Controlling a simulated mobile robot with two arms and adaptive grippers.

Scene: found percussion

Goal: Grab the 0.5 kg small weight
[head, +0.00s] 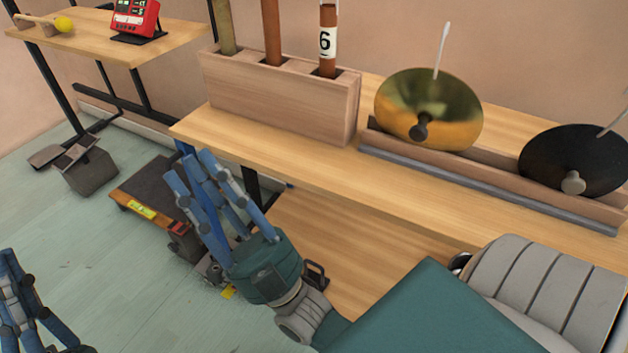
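I cannot make out a weight marked 0.5 kg. Small dark metal items (212,270) stand beside and behind my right gripper, partly hidden by it. One block has a red top (179,228). A dark item with a loop handle (316,273) shows just right of the gripper's palm, over the lower wooden board. My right gripper (205,165) has its blue fingers spread, pointing up and left, with nothing seen between them. My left gripper (12,262) is only partly in view at the bottom left corner, and its opening is unclear.
A wooden bench (270,148) holds a slotted block (280,100) with upright tubes, a brass cymbal (430,108) and a black disc (572,160). A low dark platform (150,190), a grey bin (90,168) and a side table (125,48) stand left.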

